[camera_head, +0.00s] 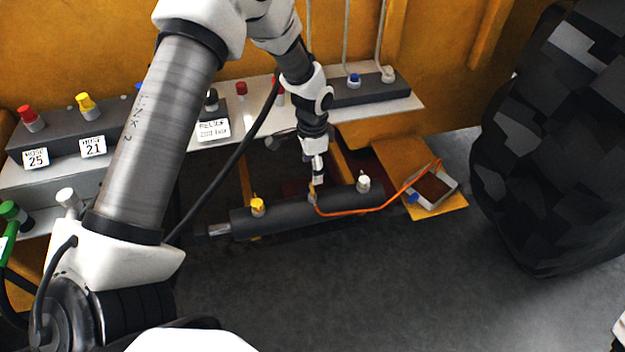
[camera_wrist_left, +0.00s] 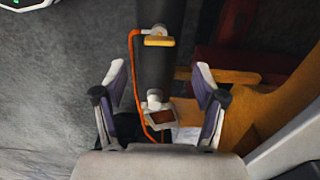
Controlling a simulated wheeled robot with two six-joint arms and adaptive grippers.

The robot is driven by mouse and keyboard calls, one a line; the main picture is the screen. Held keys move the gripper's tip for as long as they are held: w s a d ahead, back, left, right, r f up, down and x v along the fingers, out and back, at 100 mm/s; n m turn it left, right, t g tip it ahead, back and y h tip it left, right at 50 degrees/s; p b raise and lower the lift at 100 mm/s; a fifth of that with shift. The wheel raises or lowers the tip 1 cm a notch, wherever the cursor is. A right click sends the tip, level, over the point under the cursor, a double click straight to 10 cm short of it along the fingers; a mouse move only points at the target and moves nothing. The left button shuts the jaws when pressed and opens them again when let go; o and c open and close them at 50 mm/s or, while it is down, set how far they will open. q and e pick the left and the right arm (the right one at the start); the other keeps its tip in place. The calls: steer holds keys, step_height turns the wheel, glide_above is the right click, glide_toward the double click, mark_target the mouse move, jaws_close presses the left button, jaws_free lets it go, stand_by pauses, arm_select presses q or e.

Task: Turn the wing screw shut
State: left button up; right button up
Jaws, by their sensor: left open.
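The wing screw (camera_head: 312,190), a small yellow-orange bar on a pale metal fitting, sits midway along a dark cylinder (camera_head: 338,202). In the left wrist view the wing screw (camera_wrist_left: 158,41) lies crosswise over the cylinder (camera_wrist_left: 160,70). My left gripper (camera_head: 317,174) hangs pointing down, close above the wing screw, and partly covers it in the head view. In the left wrist view its two fingers (camera_wrist_left: 160,78) are spread and empty, with the wing screw beyond the tips. Contact cannot be told. My right gripper is not in view.
An orange cable (camera_head: 350,212) runs from the fitting to a boxed device (camera_head: 433,188) on a yellow plate. A yellow cap (camera_head: 257,207) and a white cap (camera_head: 363,183) stand on the cylinder. A ledge with coloured caps (camera_head: 371,91) is behind; a big black tyre (camera_head: 555,140) stands right.

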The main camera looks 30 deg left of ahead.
arm_select(q)
step_height(320, 180, up, 5)
steer(key=shift+f, duration=0.2)
stand_by(0.3)
steer(key=s+d+f+n+g, duration=0.1)
steer(key=s+d+f+n, duration=0.15)
steer(key=s+f, duration=0.65)
steer(key=s+d+f+n+g, duration=0.1)
steer(key=s+d+f, duration=0.3)
steer(key=s, duration=0.9)
steer(key=s+d+f+n+g, duration=0.1)
steer(key=s+d+f+g, duration=0.15)
steer(key=s+f, duration=0.65)
steer(key=w+r+n+t, duration=0.1)
steer(key=n+t, duration=0.1)
steer(key=w+r+n+t, duration=0.1)
steer(key=t, duration=0.1)
steer(key=shift+w+r+n+t, duration=0.2)
steer(key=shift+r+n+t, duration=0.05)
steer(key=shift+r+n, duration=0.1)
steer(key=shift+c, duration=0.4)
